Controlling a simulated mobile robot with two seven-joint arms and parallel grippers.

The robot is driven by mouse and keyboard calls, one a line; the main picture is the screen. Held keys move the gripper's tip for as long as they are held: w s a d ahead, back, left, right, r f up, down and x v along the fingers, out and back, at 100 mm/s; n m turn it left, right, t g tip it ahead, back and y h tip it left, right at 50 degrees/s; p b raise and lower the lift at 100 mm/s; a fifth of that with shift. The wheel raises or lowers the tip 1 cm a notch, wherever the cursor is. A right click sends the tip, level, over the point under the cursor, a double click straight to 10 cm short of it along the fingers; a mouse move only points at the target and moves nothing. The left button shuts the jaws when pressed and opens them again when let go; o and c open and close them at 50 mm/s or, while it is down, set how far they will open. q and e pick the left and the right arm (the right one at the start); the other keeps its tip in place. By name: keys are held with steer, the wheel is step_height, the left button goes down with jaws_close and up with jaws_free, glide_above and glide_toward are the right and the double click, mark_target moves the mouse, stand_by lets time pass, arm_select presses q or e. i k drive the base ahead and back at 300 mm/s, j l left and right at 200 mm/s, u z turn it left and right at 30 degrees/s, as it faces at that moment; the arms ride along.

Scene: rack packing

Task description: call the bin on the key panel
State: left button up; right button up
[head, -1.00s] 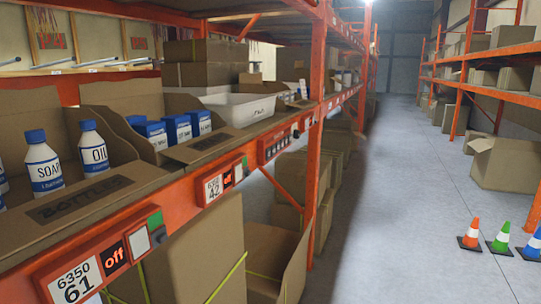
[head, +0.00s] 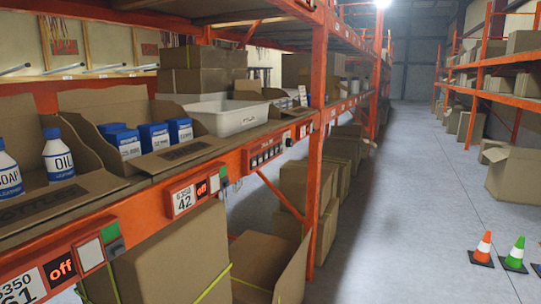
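The keys' markings are too small to read. Neither of my grippers shows in the view, and nothing is seen touching the panel.
Display units reading "off" sit on the beam by labels 42 (head: 183,200) and 61 (head: 22,290). Cardboard boxes (head: 265,258) stand below the shelf. An orange upright (head: 316,170) rises right of the panel. The grey aisle floor (head: 400,220) is clear; cones (head: 483,248) stand right.

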mark_target(252, 161)
steer(key=l+u, duration=0.25)
steer(key=l, duration=0.55)
steer(key=l+u, duration=0.3)
steer(key=l, duration=0.55)
steer(key=i, duration=0.05)
